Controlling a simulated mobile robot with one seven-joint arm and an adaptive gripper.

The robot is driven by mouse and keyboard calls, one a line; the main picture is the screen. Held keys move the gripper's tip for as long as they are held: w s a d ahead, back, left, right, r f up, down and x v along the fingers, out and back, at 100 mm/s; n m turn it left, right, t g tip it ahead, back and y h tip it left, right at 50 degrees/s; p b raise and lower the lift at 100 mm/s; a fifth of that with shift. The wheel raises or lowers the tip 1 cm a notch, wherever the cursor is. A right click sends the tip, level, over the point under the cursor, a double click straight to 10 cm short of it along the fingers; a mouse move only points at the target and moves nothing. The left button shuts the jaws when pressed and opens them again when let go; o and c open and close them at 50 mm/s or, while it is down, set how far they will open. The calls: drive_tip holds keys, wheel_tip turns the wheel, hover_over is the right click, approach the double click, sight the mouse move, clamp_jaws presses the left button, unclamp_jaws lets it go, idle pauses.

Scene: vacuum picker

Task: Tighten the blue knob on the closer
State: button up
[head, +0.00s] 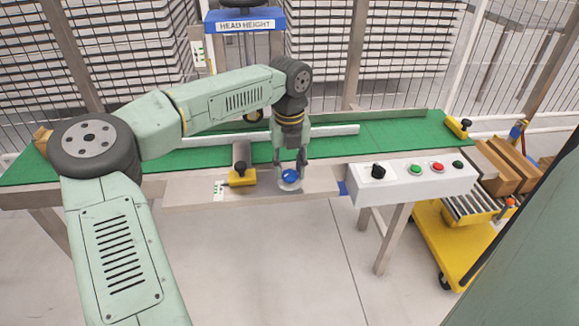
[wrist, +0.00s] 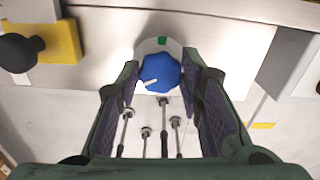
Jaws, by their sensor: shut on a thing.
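The blue knob (head: 290,176) sits on a round pale base at the front edge of the metal conveyor frame. In the wrist view the knob (wrist: 160,72) has a white pointer line toward its lower left, and a green mark (wrist: 162,41) shows on the base behind it. My gripper (head: 290,168) points down over the knob, with one finger on each side. In the wrist view my gripper (wrist: 160,80) has its fingertips at the knob's left and right sides, closed on it.
A yellow block with a black knob (head: 241,176) stands just left of my gripper. A white control box (head: 412,178) with a black dial and several buttons is to the right. The green belt (head: 390,137) runs behind. A yellow cart (head: 445,250) stands at the right.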

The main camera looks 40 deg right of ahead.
drive_tip(key=shift+m, duration=0.4)
drive_tip(key=m, duration=0.4)
drive_tip(key=shift+d+m, duration=0.1)
drive_tip(key=shift+m, duration=0.3)
drive_tip(key=m, duration=0.6)
drive_tip(key=shift+s+p, duration=0.15)
drive_tip(key=shift+p, duration=0.2)
drive_tip(key=m, duration=0.6)
drive_tip(key=shift+s+m, duration=0.1)
drive_tip(key=shift+m, duration=0.2)
drive_tip(key=m+p, duration=0.1)
drive_tip(key=m, duration=0.4)
drive_tip(key=shift+s+m, duration=0.1)
drive_tip(key=shift+m, duration=0.2)
drive_tip(key=o, duration=1.2)
drive_tip(key=shift+c, duration=0.2)
